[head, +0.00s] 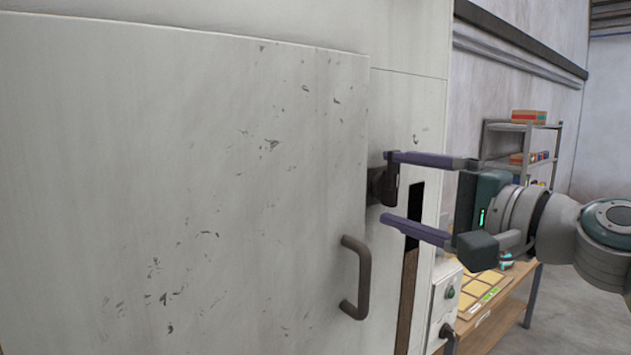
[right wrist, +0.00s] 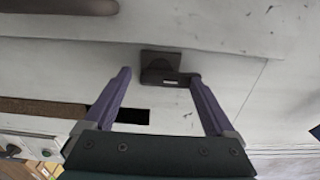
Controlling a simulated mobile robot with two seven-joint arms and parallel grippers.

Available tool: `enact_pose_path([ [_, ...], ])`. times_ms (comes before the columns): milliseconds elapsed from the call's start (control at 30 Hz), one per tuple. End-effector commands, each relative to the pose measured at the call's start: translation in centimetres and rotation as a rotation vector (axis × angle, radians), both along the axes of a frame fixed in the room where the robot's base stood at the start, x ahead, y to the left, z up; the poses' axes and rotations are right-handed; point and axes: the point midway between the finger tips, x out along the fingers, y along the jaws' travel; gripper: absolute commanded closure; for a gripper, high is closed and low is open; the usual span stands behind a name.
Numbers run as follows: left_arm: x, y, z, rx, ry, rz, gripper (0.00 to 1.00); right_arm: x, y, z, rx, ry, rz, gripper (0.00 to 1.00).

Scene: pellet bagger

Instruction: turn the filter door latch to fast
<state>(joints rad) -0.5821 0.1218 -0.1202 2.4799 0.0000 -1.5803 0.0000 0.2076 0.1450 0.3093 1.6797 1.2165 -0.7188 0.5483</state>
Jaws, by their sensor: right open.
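The filter door (head: 190,190) is a large scuffed white panel that fills the left of the head view and looks closed. Its dark latch (head: 384,183) sits at the door's right edge; it also shows in the right wrist view (right wrist: 162,68). A dark bar handle (head: 361,280) is fixed on the door below the latch. My right gripper (head: 387,186) is open, with its purple fingers above and below the latch. In the right wrist view the latch lies at the fingertips, its arm close to one finger; I cannot tell whether they touch. My left gripper is not in view.
A dark slot (head: 411,221) is in the cabinet face right of the latch. A control box (head: 445,300) with buttons is lower right. Behind it are a wooden bench (head: 500,318) and a shelf rack (head: 490,140) with boxes. Open floor lies at the far right.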

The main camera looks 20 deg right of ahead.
Motion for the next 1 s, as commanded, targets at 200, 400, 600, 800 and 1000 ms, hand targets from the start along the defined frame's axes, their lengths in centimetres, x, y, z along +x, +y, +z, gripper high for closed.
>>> enact_pose_path([
  [200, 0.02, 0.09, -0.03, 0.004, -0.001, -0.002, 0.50, 0.02, 0.02, -0.03, 0.000, 0.000, 0.000, 0.11],
  [400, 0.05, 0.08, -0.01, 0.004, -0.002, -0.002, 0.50, 0.00, 0.01, -0.03, 0.000, 0.000, 0.000, 0.34],
  [600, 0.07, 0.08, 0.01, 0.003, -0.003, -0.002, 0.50, -0.01, 0.01, -0.02, 0.000, 0.000, 0.000, 0.56],
  [800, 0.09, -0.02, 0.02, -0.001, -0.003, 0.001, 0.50, -0.02, -0.01, -0.03, 0.000, 0.000, 0.001, 0.79],
  [1000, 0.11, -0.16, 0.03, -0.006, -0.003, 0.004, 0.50, -0.02, -0.01, -0.03, 0.000, 0.000, 0.001, 0.96],
])
